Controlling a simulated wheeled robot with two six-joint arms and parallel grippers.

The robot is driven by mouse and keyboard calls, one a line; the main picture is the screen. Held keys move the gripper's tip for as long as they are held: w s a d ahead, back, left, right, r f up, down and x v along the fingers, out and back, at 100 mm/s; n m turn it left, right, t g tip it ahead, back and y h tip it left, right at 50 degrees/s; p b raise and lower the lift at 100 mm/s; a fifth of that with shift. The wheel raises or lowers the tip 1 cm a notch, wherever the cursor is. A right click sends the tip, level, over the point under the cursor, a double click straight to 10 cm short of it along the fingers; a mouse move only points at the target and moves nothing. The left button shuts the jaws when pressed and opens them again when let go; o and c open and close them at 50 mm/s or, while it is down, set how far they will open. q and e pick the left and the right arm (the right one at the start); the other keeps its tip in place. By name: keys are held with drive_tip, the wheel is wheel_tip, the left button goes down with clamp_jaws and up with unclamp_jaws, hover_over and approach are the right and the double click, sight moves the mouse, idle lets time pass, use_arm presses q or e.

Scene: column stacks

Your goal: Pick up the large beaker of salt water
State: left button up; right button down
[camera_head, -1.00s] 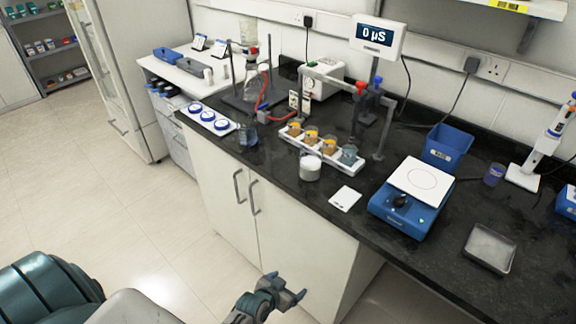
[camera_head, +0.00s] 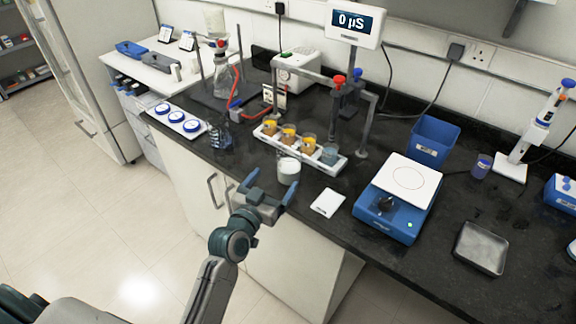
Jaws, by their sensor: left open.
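A clear glass beaker with bluish liquid (camera_head: 220,138) stands near the front edge of the black bench, left of the sample rack. A small jar with white contents (camera_head: 289,174) stands in front of the rack. I cannot tell from looks alone which vessel holds salt water. My left gripper (camera_head: 268,186) is open and empty, its blue fingertips in front of the bench edge, just short of the white jar in the picture and to the right of the clear beaker. My right gripper is not in view.
A white rack (camera_head: 337,167) holds several cups under a grey frame. A blue balance (camera_head: 390,222), a white card (camera_head: 327,202), a metal tray (camera_head: 482,250) and a blue bin (camera_head: 434,143) stand to the right. White dishes with blue lids (camera_head: 177,118) lie left.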

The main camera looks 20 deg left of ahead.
use_arm(q)
approach(294, 156)
drive_tip(key=shift+w+d+r+p, duration=0.1)
drive_tip(key=shift+w+r+p, duration=0.1)
drive_tip(key=shift+w, duration=0.3)
drive_tip(key=shift+w+d+r+p, duration=0.1)
drive_tip(key=shift+w+r+p, duration=0.1)
drive_tip(key=shift+w, duration=0.55)
drive_tip(key=w, duration=0.1)
drive_tip(key=w+p, duration=0.1)
drive_tip(key=w, duration=0.2)
drive_tip(key=shift+w+d+f+p, duration=0.25)
drive_tip(key=shift+d+f+p, duration=0.1)
drive_tip(key=shift+f, duration=0.05)
drive_tip(key=shift+s, duration=0.15)
drive_tip(key=shift+c, duration=1.3)
drive_tip(key=shift+r, duration=0.1)
drive_tip(key=c, duration=1)
drive_tip(key=shift+r, duration=0.1)
